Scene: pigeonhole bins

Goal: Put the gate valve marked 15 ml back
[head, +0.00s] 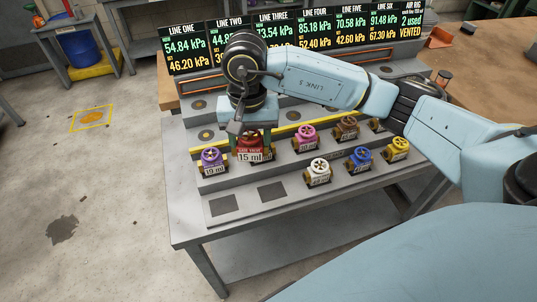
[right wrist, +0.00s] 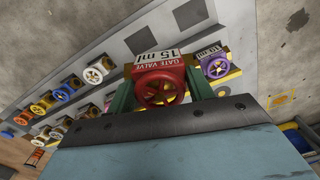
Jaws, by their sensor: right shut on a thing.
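The red gate valve marked 15 ml (head: 251,150) is between the green fingers of my right gripper (head: 251,143), over the stepped grey rack (head: 240,180). In the right wrist view, the same red valve (right wrist: 160,84) sits between the fingers of the gripper (right wrist: 161,92), its round handwheel toward the camera and its label upside down. The gripper is shut on it. I cannot tell whether its base touches the step. A purple valve (head: 212,160) stands just left of it. My left gripper is out of view.
A pink valve (head: 306,139), a brown valve (head: 347,127), a white valve (head: 318,173), a blue valve (head: 359,160) and a yellow valve (head: 398,149) stand to the right. Bare dark squares (head: 223,204) lie at the front left. Pressure displays (head: 188,52) line the back.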

